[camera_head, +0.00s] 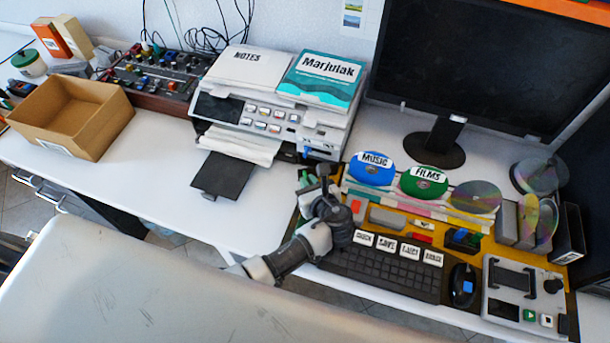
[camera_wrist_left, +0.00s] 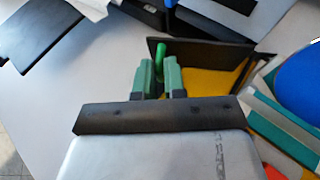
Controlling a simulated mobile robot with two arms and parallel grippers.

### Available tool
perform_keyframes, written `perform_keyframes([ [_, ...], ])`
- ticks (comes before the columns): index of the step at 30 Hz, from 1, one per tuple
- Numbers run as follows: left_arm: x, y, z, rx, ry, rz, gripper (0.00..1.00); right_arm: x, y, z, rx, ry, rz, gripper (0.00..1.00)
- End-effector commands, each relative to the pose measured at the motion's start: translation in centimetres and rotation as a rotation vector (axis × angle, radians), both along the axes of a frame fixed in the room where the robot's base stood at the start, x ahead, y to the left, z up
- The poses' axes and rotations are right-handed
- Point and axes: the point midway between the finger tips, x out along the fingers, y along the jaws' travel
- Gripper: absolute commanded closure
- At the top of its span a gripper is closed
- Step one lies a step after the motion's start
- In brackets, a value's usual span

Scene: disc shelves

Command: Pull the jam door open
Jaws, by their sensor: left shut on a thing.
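My left gripper (camera_head: 322,188) is low at the front right of the printer (camera_head: 290,130), beside the keyboard board's left edge. In the left wrist view, my left gripper (camera_wrist_left: 160,78) has its two grey-green fingers closed around a bright green handle-like piece (camera_wrist_left: 160,52). What the piece joins to is hidden by the fingers. A dark upright panel (camera_wrist_left: 212,52) stands right behind it. I cannot make out the jam door's outline or how far it is open. My right gripper is not in view.
The printer's dark paper tray (camera_head: 222,176) juts forward. To the right are the keyboard (camera_head: 385,272), blue disc (camera_head: 372,178), green disc (camera_head: 420,191) and monitor (camera_head: 480,60). A cardboard box (camera_head: 100,140) stands at left. White tabletop (camera_head: 150,195) left of the tray is clear.

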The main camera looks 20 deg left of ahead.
Motion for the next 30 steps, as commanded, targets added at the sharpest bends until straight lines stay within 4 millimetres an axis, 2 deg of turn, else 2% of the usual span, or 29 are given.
perform_keyframes([
  [6,-0.76,-1.21,0.07,-0.001,-0.003,0.161,1.0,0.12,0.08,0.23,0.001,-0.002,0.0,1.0],
  [16,-0.85,-1.23,0.08,0.001,-0.005,0.177,1.0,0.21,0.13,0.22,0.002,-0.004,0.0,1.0],
  [17,-0.85,-1.23,0.08,0.001,-0.005,0.177,0.85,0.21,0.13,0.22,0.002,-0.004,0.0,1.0],
  [21,-0.86,-1.28,0.07,0.001,-0.003,0.175,0.65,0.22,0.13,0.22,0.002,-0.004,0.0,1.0],
  [30,-0.86,-1.33,0.15,0.001,-0.003,0.172,0.65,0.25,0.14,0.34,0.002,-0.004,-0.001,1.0],
])
